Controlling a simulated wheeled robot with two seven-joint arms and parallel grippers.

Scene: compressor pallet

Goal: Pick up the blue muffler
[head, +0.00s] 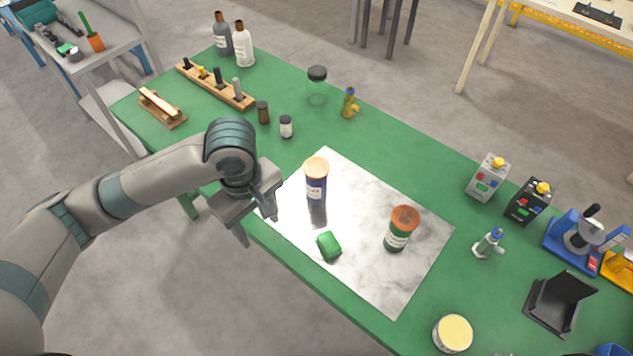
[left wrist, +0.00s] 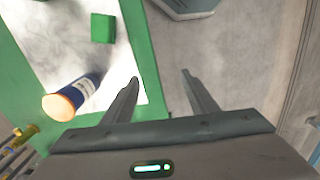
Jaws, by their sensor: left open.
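The blue muffler (head: 316,190) appears to be the dark blue cylinder with a white label and an orange top. It stands upright on the marble-look mat (head: 350,275). In the left wrist view the muffler (left wrist: 82,90) shows at the left, outside the jaws. My left gripper (head: 257,227) is open and empty, pointing down by the table's near edge, left of the muffler and apart from it. Its two fingers are spread in the left wrist view (left wrist: 161,77), with nothing between them. My right gripper is not in view.
A green block (head: 329,245) and a green cylinder with an orange top (head: 398,232) share the mat. A brown jar (head: 263,112), a white jar (head: 286,127) and a brass fitting (head: 349,103) stand behind. A round yellow-topped tin (head: 453,334) is at the front right.

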